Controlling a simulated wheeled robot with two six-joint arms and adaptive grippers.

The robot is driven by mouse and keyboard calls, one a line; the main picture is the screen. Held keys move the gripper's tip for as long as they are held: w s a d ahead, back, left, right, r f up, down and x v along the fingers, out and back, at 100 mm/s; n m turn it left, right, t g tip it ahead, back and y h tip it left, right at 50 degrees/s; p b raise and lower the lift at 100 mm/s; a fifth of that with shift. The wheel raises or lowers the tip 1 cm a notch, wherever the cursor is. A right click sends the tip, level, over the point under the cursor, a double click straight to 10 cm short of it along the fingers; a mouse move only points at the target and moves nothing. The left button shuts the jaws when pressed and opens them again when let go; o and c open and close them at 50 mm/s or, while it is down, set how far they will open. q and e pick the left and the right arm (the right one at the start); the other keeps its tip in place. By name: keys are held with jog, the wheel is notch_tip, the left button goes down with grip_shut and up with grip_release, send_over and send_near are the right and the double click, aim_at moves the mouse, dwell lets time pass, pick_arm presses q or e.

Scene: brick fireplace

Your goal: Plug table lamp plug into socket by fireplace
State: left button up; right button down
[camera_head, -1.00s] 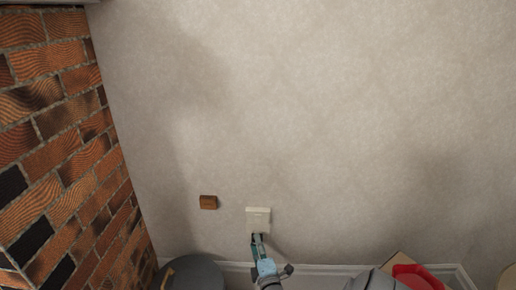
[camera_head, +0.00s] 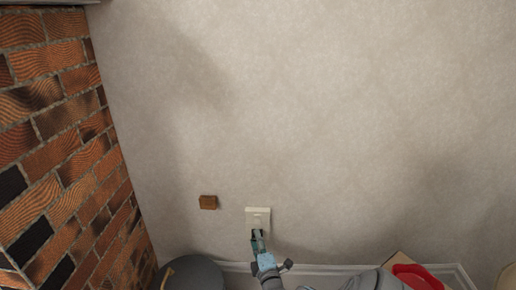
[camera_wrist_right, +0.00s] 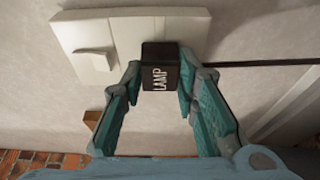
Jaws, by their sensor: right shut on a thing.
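The black plug (camera_wrist_right: 160,68), marked LAMP, is between the fingertips of my right gripper (camera_wrist_right: 160,78), which is shut on it. A dark cable (camera_wrist_right: 250,64) runs to the right at plug height in the wrist view. The white socket plate (camera_wrist_right: 128,28) with a rocker switch (camera_wrist_right: 94,60) is on the wall directly behind the plug. The plug overlaps the plate's right part; I cannot tell whether its pins are in the holes. In the head view my right gripper (camera_head: 257,236) is at the lower edge of the socket plate (camera_head: 257,212). My left gripper is not in view.
A small brown block (camera_head: 208,202) is on the wall left of the socket. The brick fireplace (camera_head: 60,170) stands at the left. A dark round object (camera_head: 192,274) is low beside my right arm. A red item (camera_head: 418,276) lies lower right.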

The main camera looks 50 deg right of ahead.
jog(key=c, duration=1.2)
grip_release()
jog(key=s+a+p, duration=0.2)
jog(key=s+a, duration=0.2)
jog(key=a, duration=0.2)
jog(key=w+a+r, duration=0.2)
jog(key=w+r, duration=0.2)
jog(key=w, duration=0.1)
jog(key=w+a+r, duration=0.2)
jog(key=w+r, duration=0.2)
jog(key=w, duration=0.1)
jog(key=w+a+r+b, duration=0.1)
jog(key=w+a+r, duration=0.1)
jog(key=w+r, duration=0.2)
jog(key=shift+w+a, duration=0.2)
jog(key=shift+w, duration=0.7)
